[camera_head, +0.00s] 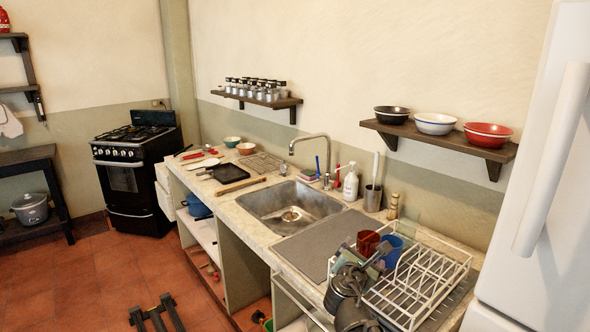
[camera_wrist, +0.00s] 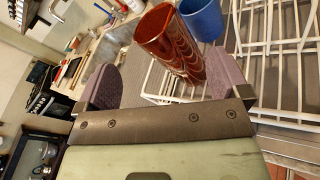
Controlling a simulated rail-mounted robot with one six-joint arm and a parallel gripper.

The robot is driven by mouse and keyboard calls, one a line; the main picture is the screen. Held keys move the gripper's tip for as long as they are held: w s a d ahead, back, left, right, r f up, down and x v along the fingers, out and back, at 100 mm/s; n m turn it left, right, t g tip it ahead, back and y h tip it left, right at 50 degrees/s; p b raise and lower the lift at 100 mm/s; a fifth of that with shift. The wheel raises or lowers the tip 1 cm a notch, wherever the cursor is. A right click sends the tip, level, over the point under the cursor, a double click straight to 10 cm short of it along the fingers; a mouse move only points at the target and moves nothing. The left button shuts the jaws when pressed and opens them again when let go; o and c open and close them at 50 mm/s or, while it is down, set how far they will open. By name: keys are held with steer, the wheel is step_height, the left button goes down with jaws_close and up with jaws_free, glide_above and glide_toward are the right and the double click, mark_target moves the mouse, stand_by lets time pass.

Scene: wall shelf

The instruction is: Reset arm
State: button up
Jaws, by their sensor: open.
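My gripper (camera_head: 360,258) is low over the near right end of the counter, by the white wire dish rack (camera_head: 432,270). In the wrist view its two purple-grey fingers stand wide apart (camera_wrist: 162,70), with nothing gripped. A red-brown cup (camera_head: 368,243) is just beyond the fingers; it also shows in the wrist view (camera_wrist: 168,42), between and past the fingertips. I cannot tell how far it is from them. A blue cup (camera_head: 393,249) stands beside it, also in the wrist view (camera_wrist: 203,18). My arm partly hides the rack's left end.
A wall shelf (camera_head: 450,142) with black (camera_head: 391,115), white (camera_head: 435,124) and red (camera_head: 488,135) bowls hangs above the counter. A white fridge (camera_head: 535,180) stands at right. The sink (camera_head: 290,213), tap (camera_head: 310,140), soap bottle (camera_head: 351,183) and utensil holder (camera_head: 373,198) are behind.

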steer(key=s+d+r+m+g+y+p, duration=0.15)
steer(key=s+d+m+g+p, duration=0.35)
steer(key=s+m+g+p, duration=0.9)
steer(key=s+a+r+m+y+p, duration=0.1)
steer(key=s+a+m+y, duration=0.3)
steer(key=m, duration=0.7)
steer(key=shift+s+a+r+m+g+y+p, duration=0.15)
steer(key=shift+a+r+m+g+y+p, duration=0.25)
steer(key=shift+a+y+p, duration=0.35)
steer(key=shift+d, duration=0.1)
